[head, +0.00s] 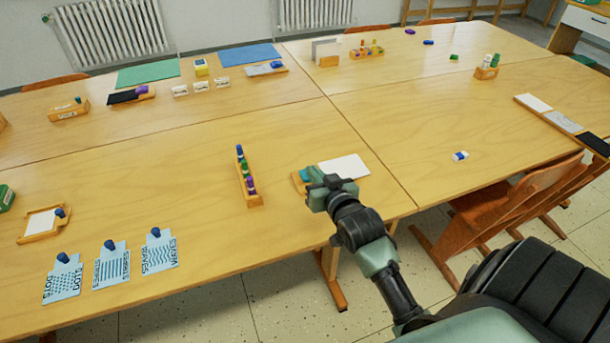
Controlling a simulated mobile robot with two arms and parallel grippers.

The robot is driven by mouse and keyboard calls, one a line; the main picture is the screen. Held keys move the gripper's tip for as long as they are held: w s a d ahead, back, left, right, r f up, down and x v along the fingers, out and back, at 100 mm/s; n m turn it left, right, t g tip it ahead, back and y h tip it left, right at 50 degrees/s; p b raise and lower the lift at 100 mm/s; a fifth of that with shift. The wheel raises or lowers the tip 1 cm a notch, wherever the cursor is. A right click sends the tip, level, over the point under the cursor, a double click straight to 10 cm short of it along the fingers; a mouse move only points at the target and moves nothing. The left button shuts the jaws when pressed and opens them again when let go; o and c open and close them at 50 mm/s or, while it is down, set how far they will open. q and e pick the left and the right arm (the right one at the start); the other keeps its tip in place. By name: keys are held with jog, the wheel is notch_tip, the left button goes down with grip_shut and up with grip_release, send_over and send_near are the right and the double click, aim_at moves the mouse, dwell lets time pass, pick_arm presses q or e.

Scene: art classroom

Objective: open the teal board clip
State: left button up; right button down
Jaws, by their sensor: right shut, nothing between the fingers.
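A small wooden board (298,183) with a white sheet (344,167) lies near the front edge of the table. The teal board clip (305,175) shows at the left end of the board, partly hidden by my right gripper. My right gripper (318,193) is shut and empty, right at the clip in this view. I cannot tell whether it touches the clip, or whether the clip is open. My left gripper is out of view.
A wooden rack (253,199) with several coloured pieces stands left of the board. Printed cards with blue knobs (160,252) lie further left. An eraser-like block (460,156) lies to the right. A wooden chair (515,200) stands at the table's right front.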

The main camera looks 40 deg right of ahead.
send_over(305, 176)
jog(key=s, duration=0.1)
jog(key=shift+s+a+f, duration=0.15)
jog(key=shift+a+f, duration=0.15)
jog(key=shift+f, duration=0.5)
jog(key=f, duration=0.2)
jog(key=shift+s+a+f, duration=0.15)
jog(key=shift+a+f, duration=0.05)
jog(key=shift+f, duration=0.1)
jog(key=shift+a+f, duration=0.1)
jog(key=shift+f, duration=0.45)
